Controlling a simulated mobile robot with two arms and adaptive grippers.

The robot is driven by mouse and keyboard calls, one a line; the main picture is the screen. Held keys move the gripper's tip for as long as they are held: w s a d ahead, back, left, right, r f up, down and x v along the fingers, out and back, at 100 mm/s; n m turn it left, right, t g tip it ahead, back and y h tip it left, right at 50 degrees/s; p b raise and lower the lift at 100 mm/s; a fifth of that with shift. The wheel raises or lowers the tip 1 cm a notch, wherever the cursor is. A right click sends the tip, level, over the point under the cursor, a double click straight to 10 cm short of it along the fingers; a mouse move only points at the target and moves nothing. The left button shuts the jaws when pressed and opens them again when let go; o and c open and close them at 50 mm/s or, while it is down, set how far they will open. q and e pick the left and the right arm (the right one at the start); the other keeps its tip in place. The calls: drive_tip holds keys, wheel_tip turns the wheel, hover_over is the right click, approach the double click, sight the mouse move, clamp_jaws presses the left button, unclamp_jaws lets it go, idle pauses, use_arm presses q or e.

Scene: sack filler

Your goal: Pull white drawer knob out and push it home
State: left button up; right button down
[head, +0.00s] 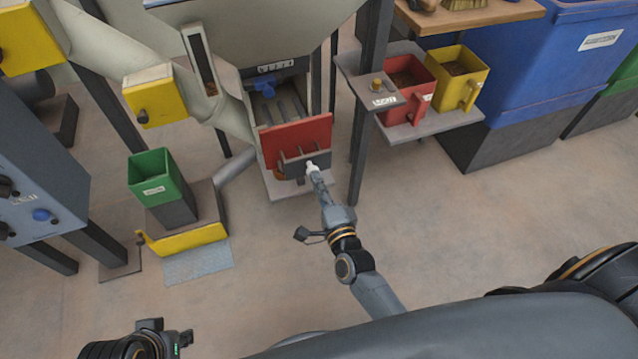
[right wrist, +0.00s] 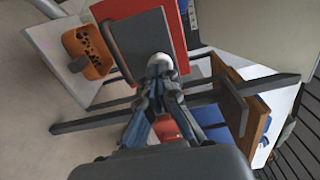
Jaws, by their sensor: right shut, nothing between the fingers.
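The white knob (head: 311,166) sits on the dark grey front plate (head: 292,168) below a red panel (head: 296,138) of the machine. It also shows in the right wrist view (right wrist: 160,62) as a rounded white end at my fingertips. My right gripper (head: 315,174) is shut with nothing between its fingers. Its tips are right at the knob, and I cannot tell whether they touch it. In the right wrist view the shut fingers (right wrist: 160,75) point at the grey plate (right wrist: 138,42). My left gripper (head: 182,340) is low at the bottom left, far from the knob; its fingers are unclear.
A dark post (head: 366,110) stands just right of the knob. A shelf (head: 437,124) beyond it holds a red scoop bin (head: 410,108) and a yellow one (head: 470,62). A green bin (head: 155,178) stands left. The floor in front is clear.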

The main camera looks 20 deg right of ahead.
sight(309, 163)
drive_tip(key=w+b, duration=0.1)
drive_tip(key=w, duration=0.7)
drive_tip(key=shift+a, duration=0.15)
drive_tip(key=shift+w, duration=0.15)
